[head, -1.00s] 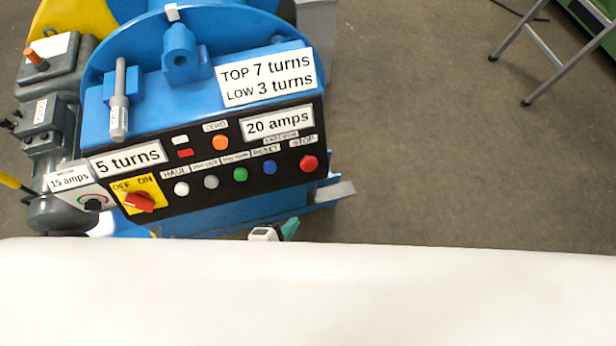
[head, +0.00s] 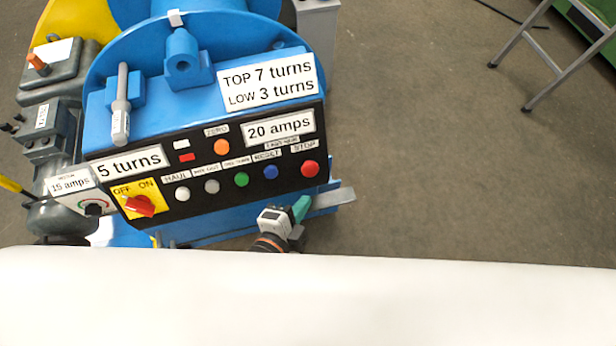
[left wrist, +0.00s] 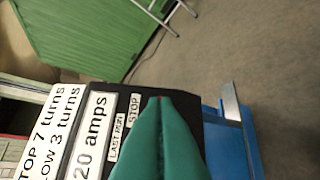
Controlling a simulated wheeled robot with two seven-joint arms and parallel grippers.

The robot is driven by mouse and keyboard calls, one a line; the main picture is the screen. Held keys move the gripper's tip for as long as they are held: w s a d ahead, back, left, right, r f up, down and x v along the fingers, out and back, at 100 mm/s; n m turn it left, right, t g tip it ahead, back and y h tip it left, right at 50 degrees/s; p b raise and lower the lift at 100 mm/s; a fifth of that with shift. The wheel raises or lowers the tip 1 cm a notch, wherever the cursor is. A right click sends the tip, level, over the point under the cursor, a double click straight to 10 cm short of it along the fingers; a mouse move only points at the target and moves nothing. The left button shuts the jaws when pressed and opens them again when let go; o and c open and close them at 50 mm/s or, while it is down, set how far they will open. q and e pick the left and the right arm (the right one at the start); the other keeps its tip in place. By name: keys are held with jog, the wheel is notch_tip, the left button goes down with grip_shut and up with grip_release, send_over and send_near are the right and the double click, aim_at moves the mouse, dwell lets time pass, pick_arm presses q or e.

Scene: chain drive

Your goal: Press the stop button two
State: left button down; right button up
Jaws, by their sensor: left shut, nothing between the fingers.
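The red stop button (head: 310,169) is at the right end of the button row on the black control panel (head: 254,190) of the blue machine (head: 130,83). Its STOP label (left wrist: 134,108) shows in the left wrist view, but the button itself is hidden there behind my fingers. My left gripper (head: 301,207), with teal fingers, is below the button in the head view and apart from it in the picture. The fingers (left wrist: 160,102) are shut and empty, pointing toward the panel. My right gripper is not in view.
Blue (head: 271,173), green (head: 241,180), grey (head: 211,186) and white (head: 182,194) buttons line the panel, with an orange one (head: 221,147) above. A red switch (head: 139,206) sits at the left. A grey metal bar (head: 334,198) juts out at lower right. Open floor lies to the right.

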aim_at(315, 170)
pick_arm(q)
jog(key=w+f, duration=0.1)
jog(key=w, duration=0.1)
jog(key=w+f, duration=0.2)
jog(key=w, duration=0.1)
jog(key=w+d+f, duration=0.1)
jog(key=w, duration=0.2)
jog(key=shift+w+f, duration=0.2)
jog(key=shift+f, duration=0.05)
